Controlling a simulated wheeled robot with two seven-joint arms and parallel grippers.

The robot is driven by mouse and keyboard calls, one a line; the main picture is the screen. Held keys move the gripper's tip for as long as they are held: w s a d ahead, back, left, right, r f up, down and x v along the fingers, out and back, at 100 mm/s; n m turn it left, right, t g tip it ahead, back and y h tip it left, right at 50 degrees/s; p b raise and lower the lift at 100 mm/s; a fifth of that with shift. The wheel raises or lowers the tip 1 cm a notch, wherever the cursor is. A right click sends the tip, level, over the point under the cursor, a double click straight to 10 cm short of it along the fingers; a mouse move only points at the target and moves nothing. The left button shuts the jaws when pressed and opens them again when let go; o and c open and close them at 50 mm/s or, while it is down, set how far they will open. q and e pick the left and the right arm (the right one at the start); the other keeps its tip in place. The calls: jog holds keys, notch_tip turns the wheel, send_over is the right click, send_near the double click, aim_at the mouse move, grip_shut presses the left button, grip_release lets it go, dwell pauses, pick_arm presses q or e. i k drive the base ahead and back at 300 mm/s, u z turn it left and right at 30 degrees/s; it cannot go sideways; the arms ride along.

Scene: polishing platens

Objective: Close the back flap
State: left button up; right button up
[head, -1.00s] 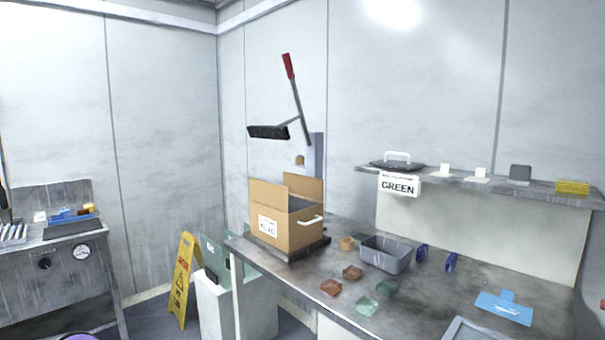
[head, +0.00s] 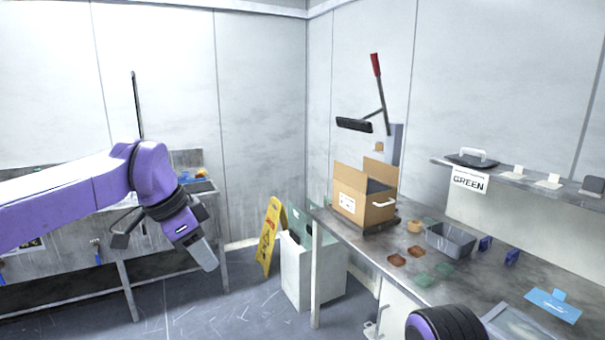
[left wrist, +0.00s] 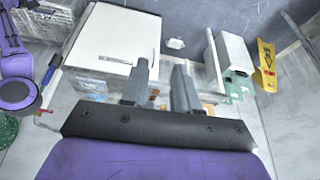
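The cardboard box (head: 352,203) stands on the right-hand bench near its far left corner. Two of its flaps stand up: one along the left side and one at the back (head: 380,171). The box's dark inside shows between them. My left gripper (head: 208,258) hangs over the floor, pointing down, well left of the box and apart from it. In the left wrist view, my left gripper (left wrist: 160,78) has its two fingers apart with nothing between them. The box cannot be made out in that view. My right gripper is not in view.
The bench also holds a grey tub (head: 450,241), small brown and green pieces, blue items and a blue card (head: 553,305). A yellow wet-floor sign (head: 270,237) and a white bin stand left of the bench.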

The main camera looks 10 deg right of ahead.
aim_at(388, 174)
jog(key=u, duration=0.4)
jog(key=k, duration=0.6)
jog(key=u, duration=0.45)
jog(key=i, duration=2.2)
jog(key=z, duration=0.6)
jog(key=i, duration=2)
jog(key=z, duration=0.95)
jog(key=i, duration=0.9)
jog(key=z, duration=1.7)
jog(key=i, duration=0.9)
jog(key=z, duration=0.8)
